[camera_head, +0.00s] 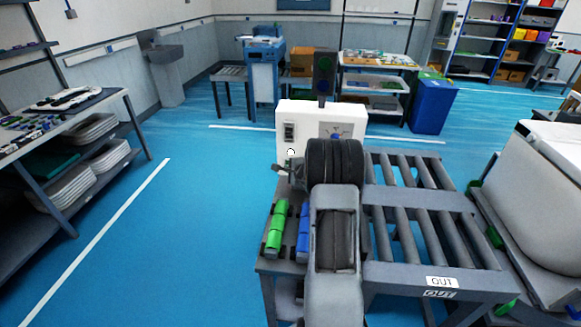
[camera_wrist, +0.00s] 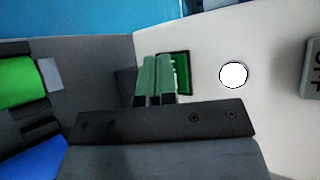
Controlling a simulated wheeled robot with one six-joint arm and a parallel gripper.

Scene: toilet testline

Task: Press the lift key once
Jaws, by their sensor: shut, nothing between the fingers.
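A white control box (camera_head: 306,116) stands at the back of the bench. In the wrist view its white panel (camera_wrist: 270,125) carries a green rectangular key (camera_wrist: 181,68) in a dark frame, which looks like the lift key; I cannot read a label on it. My gripper (camera_wrist: 155,62) is shut and empty, with its fingertips just in front of the key's left part, covering some of it. I cannot tell whether the tips touch it. In the head view my gripper (camera_head: 281,169) is at the box's lower left, and the key is hidden there.
A white round button (camera_wrist: 233,75) and a grey switch with lettering (camera_wrist: 312,70) sit right of the key in the wrist view. Green rolls (camera_head: 277,229) and blue rolls (camera_head: 303,232) lie on the bench. A roller conveyor (camera_head: 430,210) is to the right. Open blue floor lies left.

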